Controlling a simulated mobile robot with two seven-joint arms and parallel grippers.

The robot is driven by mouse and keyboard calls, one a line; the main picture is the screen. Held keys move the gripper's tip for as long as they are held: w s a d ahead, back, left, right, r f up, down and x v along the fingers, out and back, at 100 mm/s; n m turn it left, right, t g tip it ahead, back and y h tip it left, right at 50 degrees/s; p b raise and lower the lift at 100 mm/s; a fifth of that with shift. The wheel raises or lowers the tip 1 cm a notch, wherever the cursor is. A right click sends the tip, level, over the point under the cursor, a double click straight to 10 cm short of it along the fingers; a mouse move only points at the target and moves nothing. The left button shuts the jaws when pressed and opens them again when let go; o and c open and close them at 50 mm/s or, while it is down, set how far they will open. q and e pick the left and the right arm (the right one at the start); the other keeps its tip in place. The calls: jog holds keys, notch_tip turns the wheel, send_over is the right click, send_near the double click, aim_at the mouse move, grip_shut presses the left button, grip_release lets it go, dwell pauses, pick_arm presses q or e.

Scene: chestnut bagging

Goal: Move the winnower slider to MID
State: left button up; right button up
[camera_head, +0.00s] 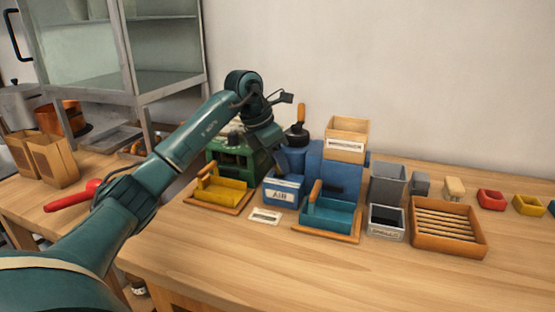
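The winnower seems to be the blue machine (344,178) at the middle of the table, with a wooden hopper box (346,135) on top and a white label on its front. Its slider cannot be made out and may be hidden behind my arm. My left arm reaches in from the left. Its gripper (279,152) points down at the left side of the blue machine, close to a blue rounded part (295,160). I cannot tell whether it touches. The fingers are too small and dark to show if they are open or shut. My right gripper is out of view.
A green machine (229,158) stands left of the winnower. In front are a yellow tray (218,192), a blue labelled box (283,190) and a teal scoop tray (327,215). Grey bins (387,184) and a slatted wooden tray (449,248) stand right. The front tabletop is clear.

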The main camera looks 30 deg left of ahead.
pick_arm(q)
jog(key=shift+c, duration=0.2)
grip_shut()
dwell(0.4)
